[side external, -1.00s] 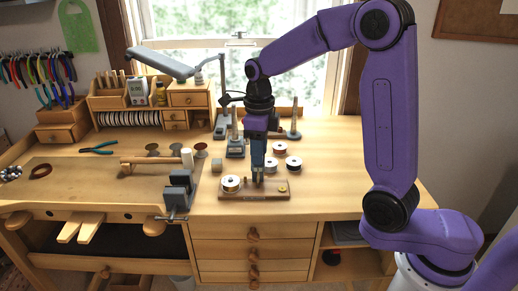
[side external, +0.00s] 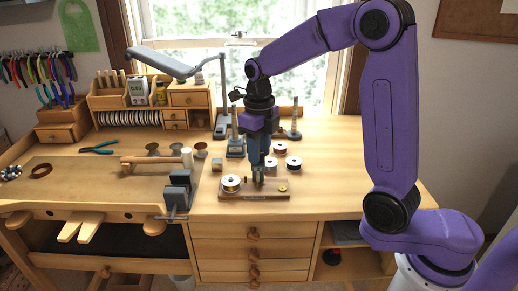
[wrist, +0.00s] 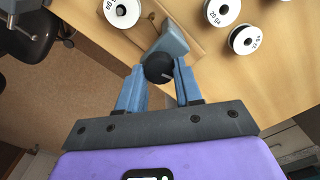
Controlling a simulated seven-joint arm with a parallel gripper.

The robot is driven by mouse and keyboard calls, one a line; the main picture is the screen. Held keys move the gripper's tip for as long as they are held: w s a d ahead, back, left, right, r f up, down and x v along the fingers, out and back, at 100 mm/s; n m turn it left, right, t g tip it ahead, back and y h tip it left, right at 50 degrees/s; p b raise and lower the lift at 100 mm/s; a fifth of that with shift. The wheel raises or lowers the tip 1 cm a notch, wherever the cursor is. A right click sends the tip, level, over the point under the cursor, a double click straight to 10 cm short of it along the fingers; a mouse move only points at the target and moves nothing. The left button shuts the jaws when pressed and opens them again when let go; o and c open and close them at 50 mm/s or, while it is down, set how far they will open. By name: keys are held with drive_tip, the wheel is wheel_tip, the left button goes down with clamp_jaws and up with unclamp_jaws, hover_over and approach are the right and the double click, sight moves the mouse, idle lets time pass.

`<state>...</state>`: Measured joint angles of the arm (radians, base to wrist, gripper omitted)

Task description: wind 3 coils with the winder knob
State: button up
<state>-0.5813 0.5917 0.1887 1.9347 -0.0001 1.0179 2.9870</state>
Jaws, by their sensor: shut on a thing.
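The winder is a small wooden board (side external: 241,194) near the front edge of the bench. A white-rimmed spool (side external: 230,184) sits at its left end and a small brass piece (side external: 282,188) at its right end. The black winder knob (wrist: 159,68) shows in the wrist view, beside a blue-grey metal piece (wrist: 174,40). My gripper (side external: 258,182) points down over the middle of the board. In the wrist view its blue fingers (wrist: 160,74) are shut on the knob, one on each side. In the side view the fingers hide the knob.
Several loose spools stand just behind the winder, including a red-brown one (side external: 280,147) and a dark one (side external: 293,162). A grey vise (side external: 179,189) stands to the left. The bench top right of the winder is clear.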

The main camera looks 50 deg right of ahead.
drive_tip(key=o, duration=1)
drive_tip(key=shift+o, duration=0.2)
drive_tip(key=shift+r, duration=0.1)
wheel_tip(320, 180, up, 17)
drive_tip(key=shift+r, duration=0.15)
